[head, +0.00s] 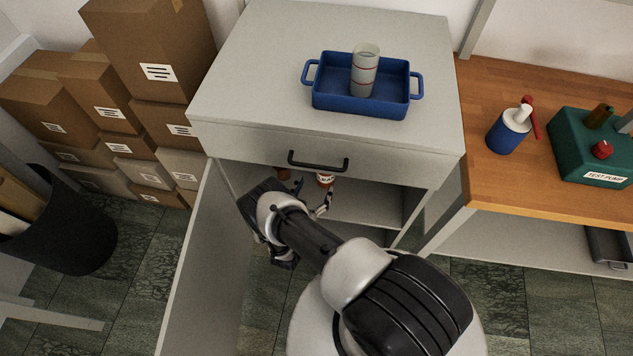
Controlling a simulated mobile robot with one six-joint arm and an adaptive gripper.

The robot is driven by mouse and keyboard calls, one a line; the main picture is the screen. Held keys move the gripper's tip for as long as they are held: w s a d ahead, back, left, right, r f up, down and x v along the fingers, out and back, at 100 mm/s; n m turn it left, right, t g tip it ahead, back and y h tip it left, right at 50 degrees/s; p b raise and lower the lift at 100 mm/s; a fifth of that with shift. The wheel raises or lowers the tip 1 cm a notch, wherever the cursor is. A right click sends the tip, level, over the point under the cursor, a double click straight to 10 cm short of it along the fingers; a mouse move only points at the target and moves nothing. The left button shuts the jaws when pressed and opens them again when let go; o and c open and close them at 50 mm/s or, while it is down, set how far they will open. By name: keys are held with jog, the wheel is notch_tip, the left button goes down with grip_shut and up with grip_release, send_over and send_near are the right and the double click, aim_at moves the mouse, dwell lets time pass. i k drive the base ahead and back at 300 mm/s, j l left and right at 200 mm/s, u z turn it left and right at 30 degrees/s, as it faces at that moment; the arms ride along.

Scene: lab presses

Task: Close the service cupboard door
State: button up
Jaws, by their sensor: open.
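The service cupboard (325,148) is a pale grey cabinet with a drawer and black handle (318,164) above an open compartment. My gripper (323,206) is open in front of the compartment, to the right of the door. I cannot tell whether it touches anything. My arm hides part of the compartment and the floor in front.
A blue tray (335,101) with a clear cylinder (365,68) stands on the cupboard top. Cardboard boxes (150,60) and a black bin (75,235) are at the left. A wooden bench (480,190) with a green test pump (590,150) and blue bottle (508,135) stands right.

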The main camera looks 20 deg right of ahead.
aim_at(202, 318)
jog(key=k, duration=1)
